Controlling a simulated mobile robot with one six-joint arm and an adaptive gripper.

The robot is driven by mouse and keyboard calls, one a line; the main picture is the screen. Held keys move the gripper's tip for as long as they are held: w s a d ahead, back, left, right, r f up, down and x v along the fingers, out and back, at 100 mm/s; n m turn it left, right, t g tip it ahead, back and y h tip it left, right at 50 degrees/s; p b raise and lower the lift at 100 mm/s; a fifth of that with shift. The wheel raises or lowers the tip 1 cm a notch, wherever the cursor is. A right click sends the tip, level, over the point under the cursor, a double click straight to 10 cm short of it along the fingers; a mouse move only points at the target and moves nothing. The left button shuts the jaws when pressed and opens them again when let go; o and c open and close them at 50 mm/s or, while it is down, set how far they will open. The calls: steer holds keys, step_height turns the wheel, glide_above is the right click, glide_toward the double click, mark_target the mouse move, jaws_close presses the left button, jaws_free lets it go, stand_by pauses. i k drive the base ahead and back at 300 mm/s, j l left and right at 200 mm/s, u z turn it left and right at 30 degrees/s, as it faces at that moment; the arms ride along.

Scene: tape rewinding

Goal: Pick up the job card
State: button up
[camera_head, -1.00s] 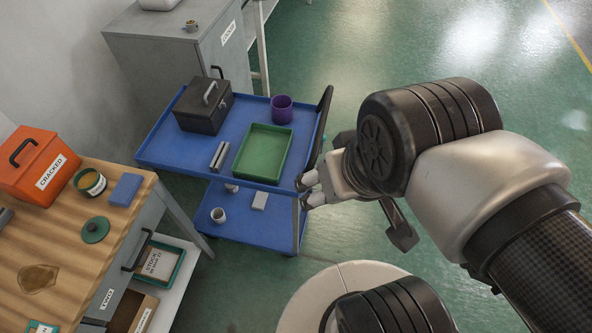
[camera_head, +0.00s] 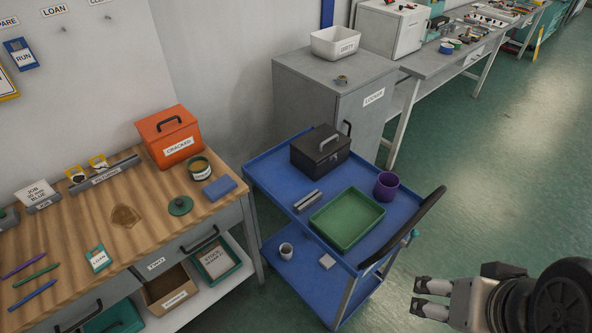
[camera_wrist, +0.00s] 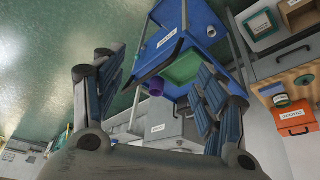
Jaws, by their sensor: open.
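The job card (camera_head: 36,190) is a white card with printed text that includes "JOB" and "BLUE". It stands tilted in a small grey holder labelled JOB (camera_head: 45,205), at the back left of the wooden bench (camera_head: 75,230). My gripper (camera_head: 418,297) is at the lower right in the head view, over the green floor, far to the right of the card. It is open and empty. Its two fingers also show spread apart in the wrist view (camera_wrist: 155,95). The job card cannot be made out in the wrist view.
A blue cart (camera_head: 262,180) with a black toolbox (camera_head: 320,152), green tray (camera_head: 347,218) and purple cup (camera_head: 387,186) stands between my gripper and the bench. The bench also bears an orange CRACKED box (camera_head: 170,135), several pens and a LOAN tag (camera_head: 97,258). Open floor lies right.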

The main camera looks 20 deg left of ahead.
mark_target(32, 194)
steer(key=u, duration=2.5)
steer(key=i+j, duration=0.2)
steer(key=i, duration=0.35)
steer(key=i+j, duration=0.2)
steer(key=i, duration=0.35)
steer(key=i+j, duration=0.2)
steer(key=i, duration=0.35)
steer(key=i+j, duration=0.25)
steer(key=i, duration=0.3)
